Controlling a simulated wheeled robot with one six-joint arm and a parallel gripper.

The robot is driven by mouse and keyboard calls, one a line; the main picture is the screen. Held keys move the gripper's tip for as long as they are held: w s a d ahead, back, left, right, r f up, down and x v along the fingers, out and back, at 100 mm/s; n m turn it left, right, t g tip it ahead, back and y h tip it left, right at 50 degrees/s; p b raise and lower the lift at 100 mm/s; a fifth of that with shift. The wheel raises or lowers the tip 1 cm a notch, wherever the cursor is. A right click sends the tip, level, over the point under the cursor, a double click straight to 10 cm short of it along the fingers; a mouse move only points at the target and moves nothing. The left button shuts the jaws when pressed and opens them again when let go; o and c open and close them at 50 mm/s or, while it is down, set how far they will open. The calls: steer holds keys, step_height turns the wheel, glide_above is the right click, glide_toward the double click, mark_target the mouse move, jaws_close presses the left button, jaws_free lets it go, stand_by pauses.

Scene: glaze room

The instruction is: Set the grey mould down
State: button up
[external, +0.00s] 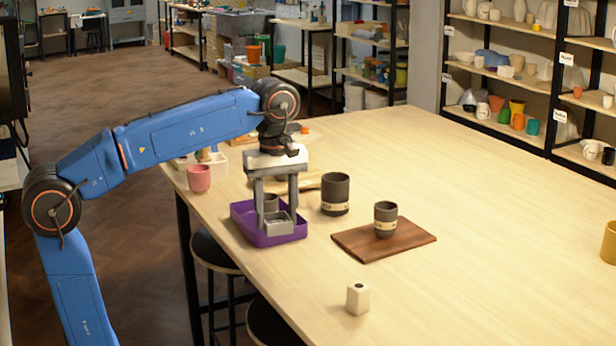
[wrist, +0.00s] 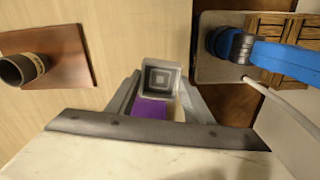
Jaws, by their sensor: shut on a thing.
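The grey mould (external: 279,223) is a small square block with nested square steps in its top. It also shows in the wrist view (wrist: 161,78). My gripper (external: 276,210) points straight down and is shut on the mould, one finger on each side; the fingers also flank it in the wrist view (wrist: 160,92). The mould is at the purple tray (external: 252,232), within its outline in the external view. I cannot tell whether its underside touches the tray floor. A small grey round piece (external: 270,202) shows behind the mould, between the fingers.
A dark cup (external: 335,197) stands right of the tray. Another dark cup (external: 385,222) stands on a brown board (external: 410,240). The table's right side is largely clear.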

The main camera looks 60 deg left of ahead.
steer(key=shift+r, duration=0.5)
steer(key=shift+n, duration=0.5)
steer(key=w+a, duration=0.2)
steer(key=a, duration=0.4)
steer(key=w+a, duration=0.2)
steer(key=a, duration=0.4)
steer(key=w+a, duration=0.2)
steer(key=a, duration=0.4)
steer(key=shift+w+a+r, duration=0.2)
steer(key=shift+a+r, duration=0.15)
steer(key=s+a+f+n, duration=0.1)
steer(key=s+a, duration=0.1)
steer(key=a, duration=1.9)
steer(key=shift+s+a+f, duration=0.1)
steer(key=shift+f, duration=2.3)
steer(key=shift+s+f, duration=0.1)
steer(key=shift+f, duration=2.25)
steer(key=shift+f, duration=0.1)
steer(key=o, duration=1.1)
